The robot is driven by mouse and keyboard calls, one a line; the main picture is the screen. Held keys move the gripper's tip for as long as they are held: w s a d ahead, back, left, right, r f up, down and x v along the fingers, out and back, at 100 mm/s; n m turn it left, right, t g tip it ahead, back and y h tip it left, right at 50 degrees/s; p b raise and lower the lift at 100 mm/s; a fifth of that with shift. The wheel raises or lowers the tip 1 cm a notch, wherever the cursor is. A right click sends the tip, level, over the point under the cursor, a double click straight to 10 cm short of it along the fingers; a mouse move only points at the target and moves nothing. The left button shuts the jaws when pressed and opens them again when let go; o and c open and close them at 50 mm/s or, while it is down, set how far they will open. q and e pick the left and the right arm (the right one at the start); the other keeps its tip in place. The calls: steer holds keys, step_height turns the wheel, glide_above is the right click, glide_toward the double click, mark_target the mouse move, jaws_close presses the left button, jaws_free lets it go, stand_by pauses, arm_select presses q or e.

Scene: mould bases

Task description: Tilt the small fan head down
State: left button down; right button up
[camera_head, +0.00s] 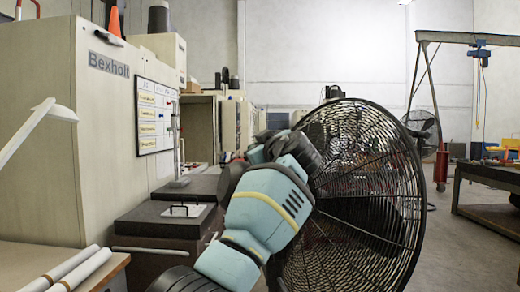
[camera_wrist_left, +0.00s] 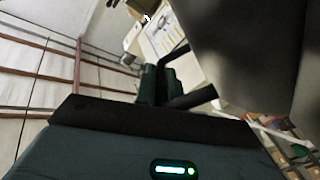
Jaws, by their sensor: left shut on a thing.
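A black round fan head (camera_head: 375,215) with a wire cage fills the middle of the head view, close to me. Its cage stands near upright, facing right. My light-blue left arm reaches up to the fan's left side and covers part of it. The left gripper's fingers are hidden behind the wrist in that view. In the left wrist view the left gripper (camera_wrist_left: 158,72) shows two dark fingers close together, shut at a thin black bar (camera_wrist_left: 192,99), seemingly part of the fan. The exact contact is hidden. My right gripper is not in view.
A tall beige Bexholt cabinet (camera_head: 90,150) stands at the left, with a dark granite block (camera_head: 150,225) beside it. White rolls (camera_head: 70,270) lie on a table at lower left. Another fan (camera_head: 422,125) stands behind. The floor at right is clear before a workbench (camera_head: 490,215).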

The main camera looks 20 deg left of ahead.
arm_select(q)
steer(key=c, duration=1.5)
jaws_free()
steer(key=shift+s+d+f, duration=0.1)
steer(key=shift+s+d, duration=0.4)
steer(key=shift+d, duration=0.05)
steer(key=v, duration=0.5)
steer(key=shift+d+b, duration=0.1)
steer(key=shift+b, duration=0.2)
steer(key=shift+s+d, duration=0.3)
steer(key=shift+s, duration=0.15)
